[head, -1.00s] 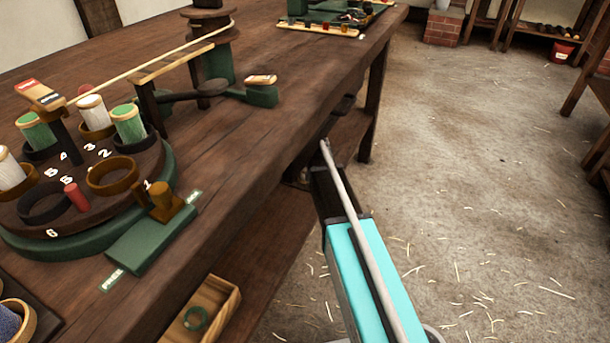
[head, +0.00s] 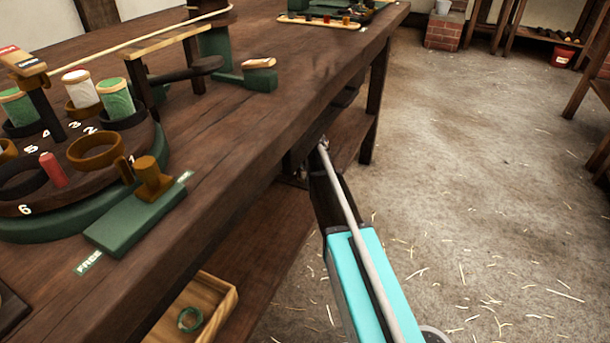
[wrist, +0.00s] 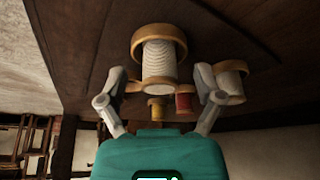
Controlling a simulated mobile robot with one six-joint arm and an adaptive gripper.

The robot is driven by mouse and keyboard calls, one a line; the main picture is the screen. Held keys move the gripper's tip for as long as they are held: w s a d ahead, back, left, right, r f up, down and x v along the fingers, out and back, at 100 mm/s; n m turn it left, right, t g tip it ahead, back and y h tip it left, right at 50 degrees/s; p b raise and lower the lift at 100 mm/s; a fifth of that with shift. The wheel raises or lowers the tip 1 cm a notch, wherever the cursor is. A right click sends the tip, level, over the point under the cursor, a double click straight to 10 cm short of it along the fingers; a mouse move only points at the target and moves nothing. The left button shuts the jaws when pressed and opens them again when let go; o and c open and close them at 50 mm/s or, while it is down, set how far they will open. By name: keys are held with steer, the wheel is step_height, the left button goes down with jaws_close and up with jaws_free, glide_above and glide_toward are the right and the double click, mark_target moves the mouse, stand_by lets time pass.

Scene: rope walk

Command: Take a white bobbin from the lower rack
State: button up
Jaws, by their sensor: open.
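In the wrist view, a white bobbin (wrist: 159,62) with wooden ends is close ahead, between the two fingers of my open gripper (wrist: 160,74). The fingers stand apart on either side of it, and I cannot tell whether either touches it. A second white bobbin (wrist: 231,82) is just right of the right finger. A red bobbin (wrist: 185,102) and a yellow bobbin (wrist: 157,111) show farther back. The dark wood of the rack (wrist: 90,45) fills the upper picture. In the head view, my arm reaches under the bench edge, and the lower-rack bobbins are hidden.
The bench (head: 235,110) carries a numbered turntable (head: 110,165) with green and white bobbins, and a green block (head: 135,222) marked FREE. A wooden tray (head: 215,295) with a green ring sits below the bench's front edge. The floor (head: 480,190) at right is open, with straw scraps.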

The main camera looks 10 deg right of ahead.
steer(key=shift+c, duration=0.3)
steer(key=c, duration=1)
steer(key=shift+r, duration=0.2)
step_height(320, 180, up, 3)
steer(key=p, duration=0.3)
steer(key=shift+f, duration=0.15)
steer(key=s, duration=1.8)
steer(key=shift+a+r, duration=0.25)
steer(key=shift+a, duration=0.05)
